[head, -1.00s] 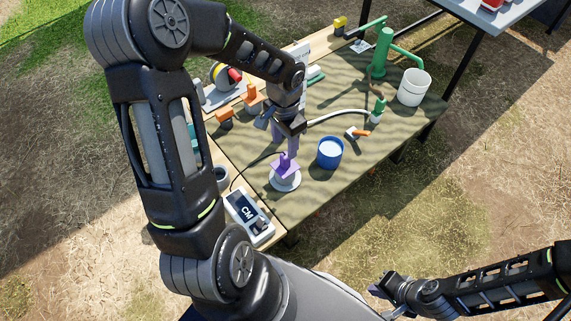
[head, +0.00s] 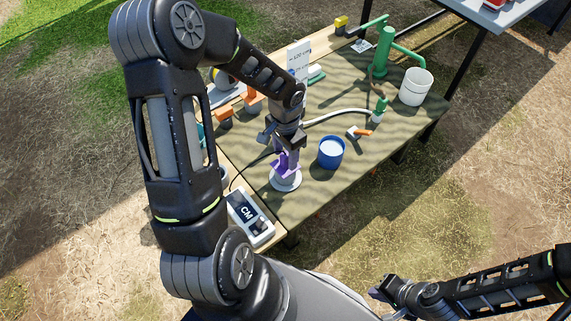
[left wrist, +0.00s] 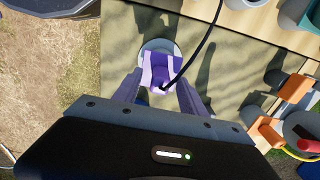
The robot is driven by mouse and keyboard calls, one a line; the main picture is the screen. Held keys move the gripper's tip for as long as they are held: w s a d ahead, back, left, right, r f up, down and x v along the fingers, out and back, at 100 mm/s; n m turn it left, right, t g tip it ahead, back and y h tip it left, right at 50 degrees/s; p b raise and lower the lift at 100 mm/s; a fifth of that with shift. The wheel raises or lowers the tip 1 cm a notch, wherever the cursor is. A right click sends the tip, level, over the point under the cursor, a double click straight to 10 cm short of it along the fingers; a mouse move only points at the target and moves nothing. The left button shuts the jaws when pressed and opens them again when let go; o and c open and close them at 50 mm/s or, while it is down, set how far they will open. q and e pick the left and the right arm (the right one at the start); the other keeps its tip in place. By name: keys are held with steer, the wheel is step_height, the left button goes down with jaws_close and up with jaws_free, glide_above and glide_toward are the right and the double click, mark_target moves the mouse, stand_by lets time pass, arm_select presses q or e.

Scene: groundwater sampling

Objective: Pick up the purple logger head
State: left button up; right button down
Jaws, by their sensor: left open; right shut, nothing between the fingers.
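The purple logger head (head: 286,163) stands on a round white base (head: 286,181) near the front of the table. In the left wrist view the purple logger head (left wrist: 160,73) shows between the fingers, with a black cable running up from it. My left gripper (head: 283,158) points down right over it, its fingers open on either side of the head. My right gripper (head: 379,289) is shut and empty, off the table at the lower right.
A blue-and-white cup (head: 331,152) stands just right of the logger head. A white meter marked CM (head: 249,217) lies at the table's front left corner. A green pump (head: 382,52) and white bucket (head: 415,86) stand farther back. Orange-handled items (left wrist: 295,88) sit to the side.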

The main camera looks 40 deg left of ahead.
arm_select(q)
steer(key=shift+c, duration=0.3)
jaws_close()
stand_by(0.5)
stand_by(0.9)
